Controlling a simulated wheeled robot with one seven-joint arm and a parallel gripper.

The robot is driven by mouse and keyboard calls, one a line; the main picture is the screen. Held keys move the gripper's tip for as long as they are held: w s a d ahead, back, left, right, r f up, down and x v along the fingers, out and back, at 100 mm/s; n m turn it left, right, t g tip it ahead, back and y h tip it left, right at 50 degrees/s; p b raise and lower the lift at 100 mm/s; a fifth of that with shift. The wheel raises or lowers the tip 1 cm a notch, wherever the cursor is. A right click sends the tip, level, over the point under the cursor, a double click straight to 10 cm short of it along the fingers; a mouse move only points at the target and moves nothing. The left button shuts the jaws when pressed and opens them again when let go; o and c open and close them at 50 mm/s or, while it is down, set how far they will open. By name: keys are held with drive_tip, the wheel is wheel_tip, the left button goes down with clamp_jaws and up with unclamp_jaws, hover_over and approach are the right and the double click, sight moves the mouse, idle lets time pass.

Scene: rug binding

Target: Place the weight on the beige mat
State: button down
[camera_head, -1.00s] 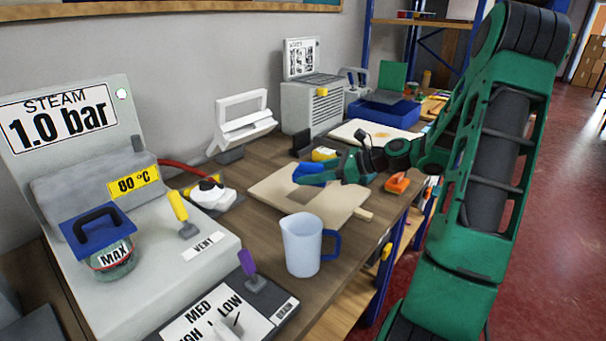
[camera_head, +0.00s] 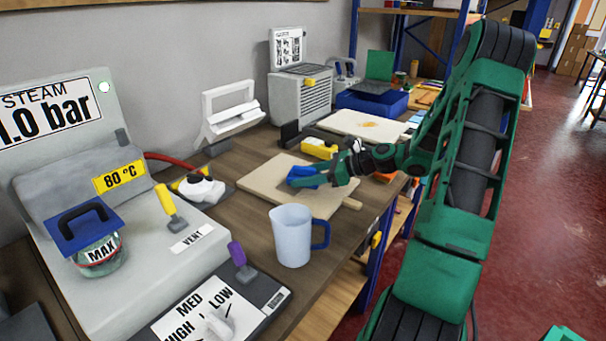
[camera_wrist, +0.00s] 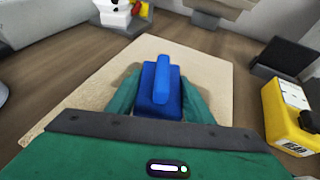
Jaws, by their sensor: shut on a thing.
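The weight is a blue block with a raised blue handle (camera_wrist: 161,84). My gripper (camera_wrist: 160,100) is shut on it, with a green finger on each side in the wrist view. In the head view the blue weight (camera_head: 304,176) shows at the tip of my gripper (camera_head: 312,177), over the beige mat (camera_head: 263,188). The mat lies flat on the wooden bench and also fills the middle of the wrist view (camera_wrist: 212,75). I cannot tell whether the weight touches the mat or hangs just above it.
A yellow labelled box (camera_head: 319,148) stands just behind the mat. A pale jug (camera_head: 292,237) stands in front of it. A white iron-like tool (camera_head: 200,188) and the steam unit (camera_head: 120,220) are to the left. A pale board (camera_head: 362,125) lies farther back.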

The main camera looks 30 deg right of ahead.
drive_tip(key=c, duration=0.9)
unclamp_jaws()
drive_tip(key=shift+d, duration=0.1)
drive_tip(key=v, duration=1.2)
